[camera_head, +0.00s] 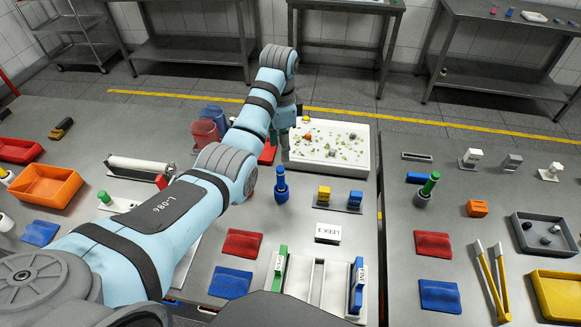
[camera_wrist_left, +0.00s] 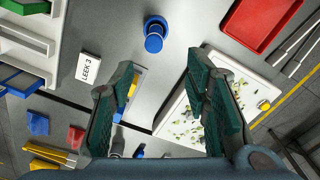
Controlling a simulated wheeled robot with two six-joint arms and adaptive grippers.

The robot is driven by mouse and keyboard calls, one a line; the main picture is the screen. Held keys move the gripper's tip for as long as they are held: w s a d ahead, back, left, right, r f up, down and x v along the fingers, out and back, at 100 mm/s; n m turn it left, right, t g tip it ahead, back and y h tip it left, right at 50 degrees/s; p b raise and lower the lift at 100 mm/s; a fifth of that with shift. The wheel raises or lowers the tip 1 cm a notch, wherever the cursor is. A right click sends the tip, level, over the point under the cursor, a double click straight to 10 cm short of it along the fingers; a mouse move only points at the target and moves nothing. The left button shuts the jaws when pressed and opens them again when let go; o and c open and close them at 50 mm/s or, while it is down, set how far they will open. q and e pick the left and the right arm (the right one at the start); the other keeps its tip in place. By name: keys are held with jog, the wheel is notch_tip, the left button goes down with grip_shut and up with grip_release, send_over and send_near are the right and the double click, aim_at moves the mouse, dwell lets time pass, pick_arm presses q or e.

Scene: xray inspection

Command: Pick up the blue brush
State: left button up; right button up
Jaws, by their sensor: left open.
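The blue brush (camera_head: 281,186) appears to be the upright blue piece with a narrow top on the grey table, in front of the white tray. In the left wrist view, the blue brush (camera_wrist_left: 155,36) is seen from above, beyond my fingertips. My left gripper (camera_head: 286,121) is at the left edge of the white tray, behind the brush, and apart from it. In the left wrist view, my left gripper (camera_wrist_left: 160,70) has its green-padded fingers spread with nothing between them. My right gripper is in neither view.
The white tray (camera_head: 345,163) holds green bits and small coloured pieces. A yellow and a blue item (camera_head: 355,200) stand right of the brush. A white label block (camera_head: 327,234) lies in front. Red and blue cups (camera_head: 205,134) stand left of my arm.

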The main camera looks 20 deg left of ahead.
aim_at(279, 170)
pick_arm(q)
jog(key=f, duration=0.1)
jog(key=f+b, duration=0.1)
jog(key=shift+s+d+f, duration=0.1)
jog(key=shift+s+f, duration=0.15)
jog(key=shift+f, duration=0.15)
jog(key=f, duration=0.2)
jog(key=s+f, duration=0.1)
jog(key=f, duration=0.1)
jog(key=shift+s+f, duration=0.2)
jog(key=shift+f, duration=0.2)
jog(key=f, duration=0.2)
jog(key=f+b, duration=0.1)
jog(key=f, duration=0.1)
jog(key=w+f, duration=0.1)
jog(key=f, duration=0.1)
jog(key=shift+f, duration=0.1)
jog(key=shift+s+f, duration=0.1)
jog(key=shift+s, duration=0.15)
jog(key=shift+c, duration=0.4)
grip_shut()
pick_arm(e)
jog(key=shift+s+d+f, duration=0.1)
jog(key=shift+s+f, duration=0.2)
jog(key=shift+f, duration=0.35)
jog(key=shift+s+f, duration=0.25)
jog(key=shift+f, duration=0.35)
